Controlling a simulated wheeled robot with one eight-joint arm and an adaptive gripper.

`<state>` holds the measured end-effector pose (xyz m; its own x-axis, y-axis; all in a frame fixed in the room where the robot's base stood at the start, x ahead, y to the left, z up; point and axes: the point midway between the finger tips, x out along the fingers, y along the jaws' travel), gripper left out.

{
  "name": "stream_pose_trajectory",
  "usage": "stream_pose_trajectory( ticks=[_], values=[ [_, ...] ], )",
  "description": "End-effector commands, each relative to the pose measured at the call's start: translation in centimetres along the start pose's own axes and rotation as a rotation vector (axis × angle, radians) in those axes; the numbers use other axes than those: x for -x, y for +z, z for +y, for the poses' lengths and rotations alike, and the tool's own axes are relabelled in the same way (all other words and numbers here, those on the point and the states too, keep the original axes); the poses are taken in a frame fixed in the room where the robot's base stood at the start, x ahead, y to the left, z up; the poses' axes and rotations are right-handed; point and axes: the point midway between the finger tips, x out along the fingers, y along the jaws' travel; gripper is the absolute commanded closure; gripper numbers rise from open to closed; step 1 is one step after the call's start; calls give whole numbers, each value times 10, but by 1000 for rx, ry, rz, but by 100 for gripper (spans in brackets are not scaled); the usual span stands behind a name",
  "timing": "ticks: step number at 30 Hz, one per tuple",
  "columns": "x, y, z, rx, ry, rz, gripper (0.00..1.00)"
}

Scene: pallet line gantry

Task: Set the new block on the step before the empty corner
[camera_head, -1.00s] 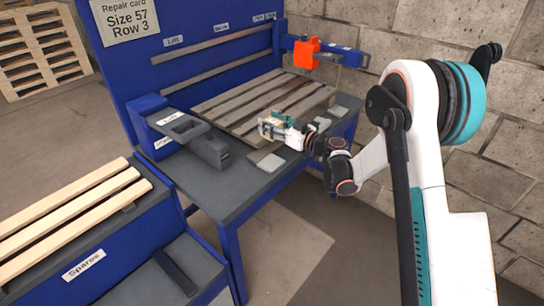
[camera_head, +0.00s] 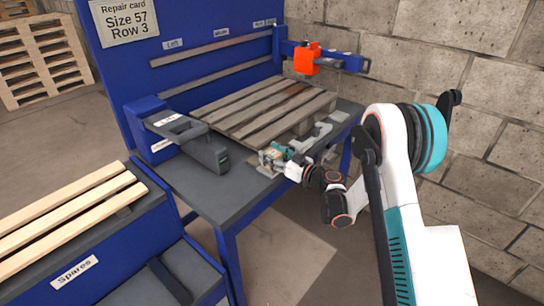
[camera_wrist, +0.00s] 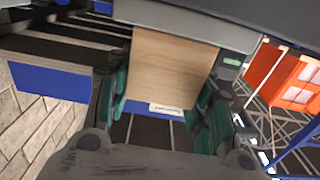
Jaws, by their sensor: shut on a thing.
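My gripper (camera_head: 270,155) is at the front edge of the bench, just in front of the pallet's near corner. In the wrist view my gripper (camera_wrist: 165,115) has its teal pads on both sides of a light wooden block (camera_wrist: 172,68) and is shut on it. The weathered grey pallet (camera_head: 252,112) lies on the bench behind the gripper. A small grey step plate (camera_head: 266,171) shows right under the gripper, partly hidden by it. Whether the block touches the step cannot be told. The empty corner is hidden behind the gripper.
A grey bracket (camera_head: 313,138) stands at the pallet's right. An orange head (camera_head: 305,60) hangs on the blue rail. Pale boards (camera_head: 75,215) lie on the spares stand.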

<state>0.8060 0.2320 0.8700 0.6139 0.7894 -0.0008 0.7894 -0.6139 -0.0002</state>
Motion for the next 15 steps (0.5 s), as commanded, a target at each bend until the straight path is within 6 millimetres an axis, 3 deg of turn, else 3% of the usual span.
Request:
stream_pose_trajectory(
  ticks=[6, 7, 9, 15],
  values=[
    [0, 2, 0, 0, 0, 0, 77],
    [0, 2, 0, 0, 0, 0, 50],
    [0, 2, 0, 0, 0, 0, 34],
    [0, 2, 0, 0, 0, 0, 32]
  ],
)
